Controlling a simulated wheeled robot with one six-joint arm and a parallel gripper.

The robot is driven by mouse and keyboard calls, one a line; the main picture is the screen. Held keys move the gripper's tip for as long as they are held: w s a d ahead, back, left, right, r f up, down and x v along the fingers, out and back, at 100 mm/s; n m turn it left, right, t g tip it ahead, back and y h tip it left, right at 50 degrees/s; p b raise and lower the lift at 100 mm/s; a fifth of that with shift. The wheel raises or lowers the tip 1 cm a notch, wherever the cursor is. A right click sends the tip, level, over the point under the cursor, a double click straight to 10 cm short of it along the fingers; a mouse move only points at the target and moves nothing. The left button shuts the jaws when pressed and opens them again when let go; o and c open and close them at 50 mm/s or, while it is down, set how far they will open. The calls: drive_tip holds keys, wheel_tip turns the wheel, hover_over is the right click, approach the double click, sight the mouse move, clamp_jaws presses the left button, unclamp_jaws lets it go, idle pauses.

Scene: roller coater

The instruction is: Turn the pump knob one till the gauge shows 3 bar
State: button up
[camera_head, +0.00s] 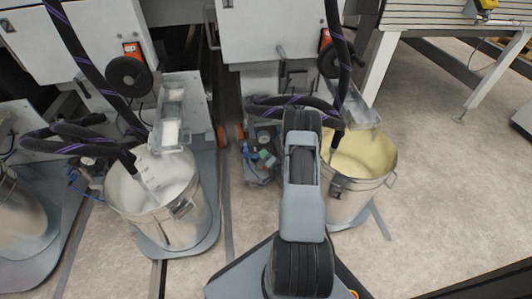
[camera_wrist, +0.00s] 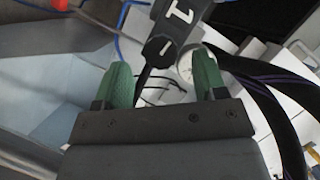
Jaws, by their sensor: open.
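My gripper (camera_wrist: 163,80) shows in the wrist view with its two green fingertips apart and nothing held between them. Just beyond the fingertips is a dark grey block (camera_wrist: 178,22) with white markings, one like a "1". A round pale face (camera_wrist: 186,66), perhaps the gauge, sits partly hidden behind the right finger; its reading cannot be made out. In the head view, a pump assembly (camera_head: 263,152) with blue and red parts stands left of my arm. My gripper is hidden there.
A bucket of cream liquid (camera_head: 385,160) stands right of my arm and a bucket of white liquid (camera_head: 190,205) stands to the left. Black hoses (camera_head: 85,60) hang by the machines. In the wrist view, dark hoses (camera_wrist: 285,105) curve along the right. Open floor (camera_head: 455,190) lies right.

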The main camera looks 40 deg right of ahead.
drive_tip(key=p+v, duration=0.2)
drive_tip(key=v, duration=0.8)
drive_tip(key=shift+p, duration=0.4)
